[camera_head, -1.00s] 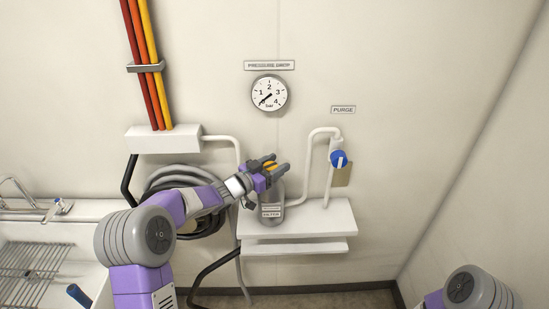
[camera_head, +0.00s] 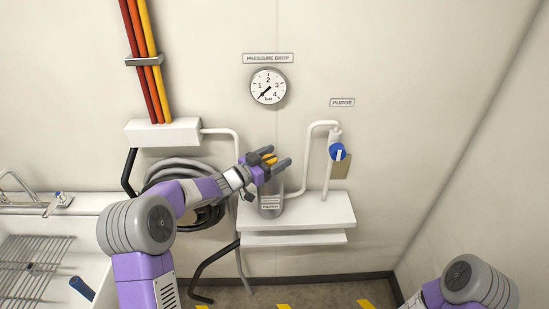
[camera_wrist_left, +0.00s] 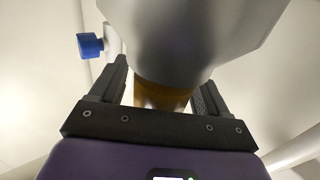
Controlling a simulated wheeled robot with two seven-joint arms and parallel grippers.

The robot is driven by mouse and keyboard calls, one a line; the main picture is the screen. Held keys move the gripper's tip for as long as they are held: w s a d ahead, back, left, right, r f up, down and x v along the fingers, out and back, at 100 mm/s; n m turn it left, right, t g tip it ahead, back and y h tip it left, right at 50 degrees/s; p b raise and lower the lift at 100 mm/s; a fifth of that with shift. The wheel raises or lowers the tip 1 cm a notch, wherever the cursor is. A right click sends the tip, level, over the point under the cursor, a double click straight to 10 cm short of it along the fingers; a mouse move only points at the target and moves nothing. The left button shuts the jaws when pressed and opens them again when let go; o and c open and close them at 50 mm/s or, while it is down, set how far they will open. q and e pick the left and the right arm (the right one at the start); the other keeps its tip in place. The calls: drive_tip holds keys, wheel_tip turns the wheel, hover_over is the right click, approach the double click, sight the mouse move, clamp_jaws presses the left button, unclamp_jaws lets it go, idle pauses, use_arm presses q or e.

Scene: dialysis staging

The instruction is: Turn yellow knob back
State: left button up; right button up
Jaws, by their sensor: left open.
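The yellow knob (camera_head: 268,158) sits on top of the grey cylindrical filter housing (camera_head: 271,203), partly hidden by my gripper. My left gripper (camera_head: 276,157) is open, with one finger on either side of the knob. In the left wrist view the knob (camera_wrist_left: 160,96) shows brownish yellow between the two dark fingers, with the grey housing (camera_wrist_left: 195,40) beyond it. I cannot tell whether the fingers touch the knob. My right gripper is out of view; only part of my right arm shows at lower right.
The filter stands by a white wall shelf (camera_head: 325,218). A blue purge knob (camera_head: 337,151) is on the pipe to the right. A pressure gauge (camera_head: 268,87) hangs above. Coiled grey hose (camera_head: 165,176) hangs behind my left arm, and a sink (camera_head: 88,262) is at left.

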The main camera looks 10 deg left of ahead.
sight(275, 156)
use_arm(q)
wheel_tip(275, 156, up, 10)
drive_tip(key=p, duration=0.3)
idle(0.3)
